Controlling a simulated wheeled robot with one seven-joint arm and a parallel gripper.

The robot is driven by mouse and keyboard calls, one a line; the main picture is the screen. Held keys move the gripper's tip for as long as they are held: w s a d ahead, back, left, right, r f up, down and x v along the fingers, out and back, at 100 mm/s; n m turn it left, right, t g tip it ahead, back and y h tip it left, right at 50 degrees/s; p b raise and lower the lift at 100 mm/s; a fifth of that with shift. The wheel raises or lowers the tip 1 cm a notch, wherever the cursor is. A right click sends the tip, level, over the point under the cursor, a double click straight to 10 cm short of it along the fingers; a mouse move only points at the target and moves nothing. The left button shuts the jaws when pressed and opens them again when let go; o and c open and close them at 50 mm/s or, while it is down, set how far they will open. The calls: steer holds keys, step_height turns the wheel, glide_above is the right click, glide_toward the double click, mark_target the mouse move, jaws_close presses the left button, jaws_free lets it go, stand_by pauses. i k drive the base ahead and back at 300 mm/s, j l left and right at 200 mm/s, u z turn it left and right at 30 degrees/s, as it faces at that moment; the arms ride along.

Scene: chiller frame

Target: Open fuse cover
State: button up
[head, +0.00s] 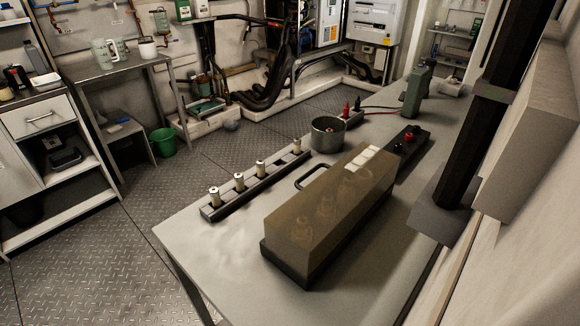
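The fuse cover (315,203) is a long, translucent brown box on the grey table. It sits shut over a black base (285,268), and several fuse shapes show dimly through it. A black loop handle (312,178) sticks out along its left long side. White labels (361,160) lie at the far end of its top. My gripper is not in this view, so nothing shows it touching the cover.
A black rail (256,187) with several upright fuses lies left of the cover. A metal pot (328,135), a block with red and black knobs (410,143) and a green device (416,90) stand beyond. The near left tabletop (222,262) is clear.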

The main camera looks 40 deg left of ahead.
mark_target(285, 216)
steer(key=j+u, duration=0.1)
steer(key=j, duration=0.3)
steer(key=i+j+u, duration=0.1)
steer(key=j, duration=0.3)
steer(key=i+j, duration=0.1)
steer(key=j, duration=0.3)
steer(key=i+j+u, duration=0.15)
steer(key=j, duration=0.25)
steer(key=k, duration=0.05)
